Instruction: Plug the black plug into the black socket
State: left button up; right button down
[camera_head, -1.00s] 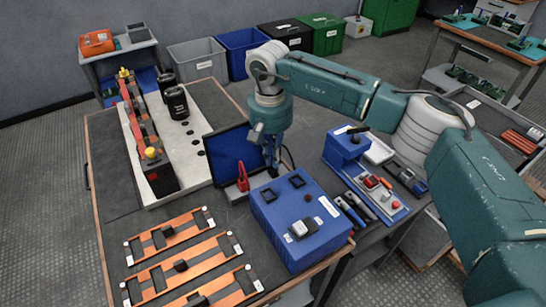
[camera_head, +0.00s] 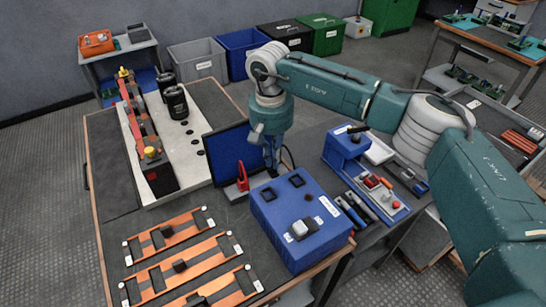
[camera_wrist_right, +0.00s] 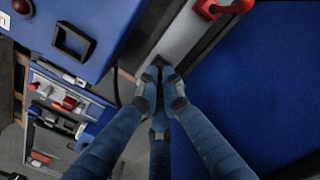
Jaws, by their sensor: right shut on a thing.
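My right gripper (camera_head: 272,168) points down between the blue panel and the blue box. In the right wrist view its fingers (camera_wrist_right: 161,84) are closed together on a small dark piece (camera_wrist_right: 164,71), which looks like the black plug; the fingers mostly hide it. One frame shows in the wrist view (camera_wrist_right: 74,42). I cannot tell which opening is the black socket. My left gripper is not in view.
A blue panel (camera_head: 227,153) stands close left of the gripper, with a red clamp-like part (camera_head: 242,178) before it. A blue tool stand (camera_head: 345,150) and hand tools lie right. Orange-framed parts (camera_head: 180,265) lie front left. A thin dark cable (camera_head: 289,157) runs behind the gripper.

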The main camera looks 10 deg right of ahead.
jog(key=shift+f, duration=0.15)
jog(key=c, duration=1.8)
grip_release()
jog(key=shift+c, duration=0.2)
jog(key=shift+a+r, duration=0.15)
jog(key=shift+r, duration=3.85)
notch_tip(320, 180, down, 8)
jog(key=shift+r, duration=0.25)
